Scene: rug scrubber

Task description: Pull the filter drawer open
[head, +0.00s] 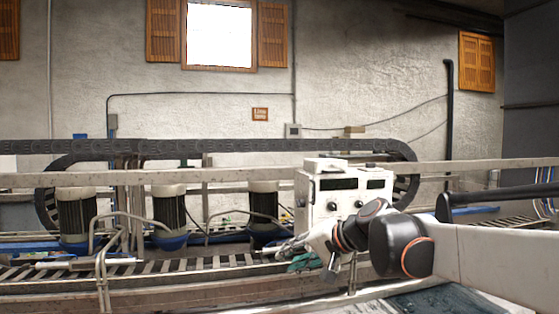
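I cannot make out a filter drawer in the head view. My arm reaches in from the right edge, and my gripper (284,250) is at its left end, in front of the slatted conveyor and below the white control box (343,190). The gripper is small and seen from behind and the side, so I cannot tell whether its fingers are open or shut, or whether they touch anything. My arm hides part of the machine behind it.
A green crumpled item (304,261) lies close to my gripper. Dark motors (169,207) on blue bases stand behind the slatted conveyor (200,264). A metal rail (220,177) runs across the machine, and bent tube frames (102,260) stand at the front left.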

